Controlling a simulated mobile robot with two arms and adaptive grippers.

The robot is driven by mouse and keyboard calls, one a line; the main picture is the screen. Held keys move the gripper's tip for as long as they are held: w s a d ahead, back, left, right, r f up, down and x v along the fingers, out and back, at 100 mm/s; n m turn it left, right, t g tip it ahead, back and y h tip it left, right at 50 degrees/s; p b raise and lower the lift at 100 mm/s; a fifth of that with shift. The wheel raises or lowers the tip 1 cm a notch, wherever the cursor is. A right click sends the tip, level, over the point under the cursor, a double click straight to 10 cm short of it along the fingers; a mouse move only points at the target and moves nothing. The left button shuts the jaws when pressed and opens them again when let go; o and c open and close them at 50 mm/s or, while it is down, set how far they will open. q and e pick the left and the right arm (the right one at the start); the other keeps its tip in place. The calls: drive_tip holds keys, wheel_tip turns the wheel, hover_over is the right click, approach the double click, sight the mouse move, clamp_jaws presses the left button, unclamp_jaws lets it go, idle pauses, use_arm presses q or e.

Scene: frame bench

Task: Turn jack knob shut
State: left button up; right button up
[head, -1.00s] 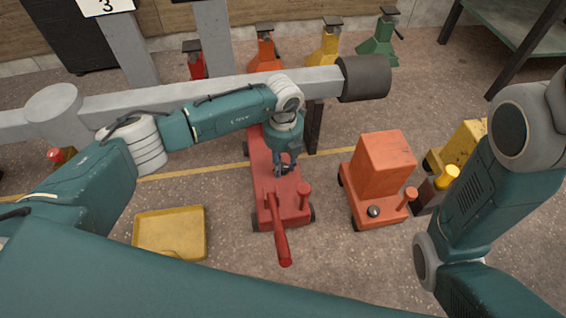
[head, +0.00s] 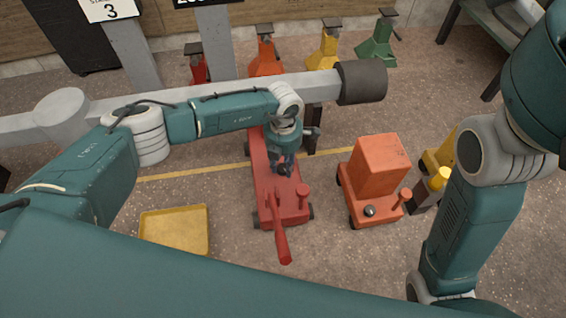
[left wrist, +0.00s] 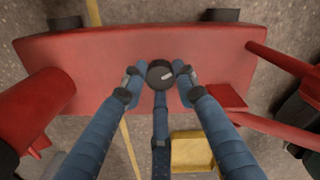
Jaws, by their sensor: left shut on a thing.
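The low red jack (head: 262,180) stands on the floor in the middle of the head view, its handle pointing toward me. In the left wrist view the jack body (left wrist: 90,60) spans the picture. Its small round black knob (left wrist: 160,73) has a pale mark on top. My left gripper (head: 283,170) reaches down onto the jack from above. In the left wrist view its three blue fingers (left wrist: 160,82) are closed around the knob from the sides and below. The knob is hidden by the gripper in the head view. My right gripper is out of view.
An orange jack (head: 378,165) stands to the right, with a yellow one (head: 440,158) beyond it. A yellow tray (head: 174,232) lies on the left. A grey beam (head: 200,95) with a dark end crosses behind my left arm. Several coloured stands line the wall.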

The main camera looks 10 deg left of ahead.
sight(283, 168)
use_arm(q)
drive_tip(key=m, duration=0.5)
drive_tip(key=shift+m, duration=0.4)
idle(0.3)
drive_tip(key=o, duration=1.1)
drive_tip(key=shift+o, duration=0.2)
wheel_tip(283, 168, up, 12)
drive_tip(key=shift+s, duration=0.1)
